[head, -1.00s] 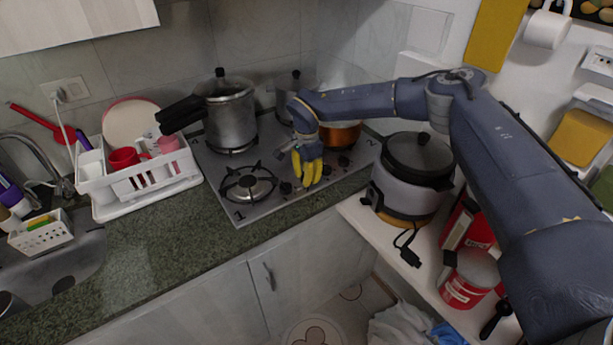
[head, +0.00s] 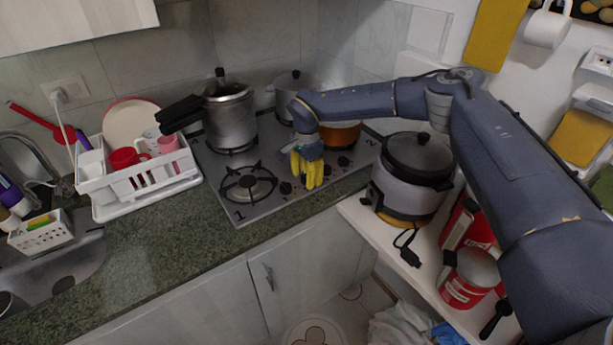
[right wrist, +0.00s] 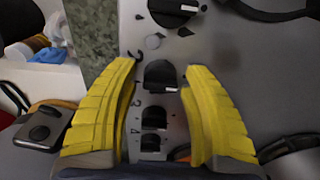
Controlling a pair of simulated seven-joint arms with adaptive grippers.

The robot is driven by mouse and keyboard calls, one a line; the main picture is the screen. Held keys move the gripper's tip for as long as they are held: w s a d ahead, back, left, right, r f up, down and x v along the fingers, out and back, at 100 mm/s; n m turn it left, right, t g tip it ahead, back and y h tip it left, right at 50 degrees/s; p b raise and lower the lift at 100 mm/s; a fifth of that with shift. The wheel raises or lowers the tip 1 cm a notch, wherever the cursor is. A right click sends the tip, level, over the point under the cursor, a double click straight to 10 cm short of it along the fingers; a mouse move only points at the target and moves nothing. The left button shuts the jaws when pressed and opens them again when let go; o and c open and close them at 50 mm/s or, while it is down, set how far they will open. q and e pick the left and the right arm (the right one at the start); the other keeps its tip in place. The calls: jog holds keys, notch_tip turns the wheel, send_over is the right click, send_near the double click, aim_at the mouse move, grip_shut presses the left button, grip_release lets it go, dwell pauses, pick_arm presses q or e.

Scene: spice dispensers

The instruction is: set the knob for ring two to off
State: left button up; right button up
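The stove's knobs form a row along the front of the grey cooktop (head: 225,200). In the right wrist view, a dark knob beside a faint mark that looks like a 2 (right wrist: 160,75) lies between my right gripper's yellow fingertips (right wrist: 161,68). Both fingers are apart, with gaps to the knob on each side. Its pale pointer line shows near its lower edge. My right gripper also shows in the head view (head: 308,183), pointing down over the knob row and hiding part of it. My left gripper is not in view.
Another knob (right wrist: 172,10) is above in the wrist view, and smaller knobs marked 3 (right wrist: 153,117) and 4 (right wrist: 150,140) are below. A pressure cooker (head: 230,118), an orange pot (head: 340,135) and a rice cooker (head: 412,175) stand around the gripper.

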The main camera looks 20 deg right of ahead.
jog(key=shift+o, duration=0.8)
notch_tip(320, 180, up, 12)
dwell(0.3)
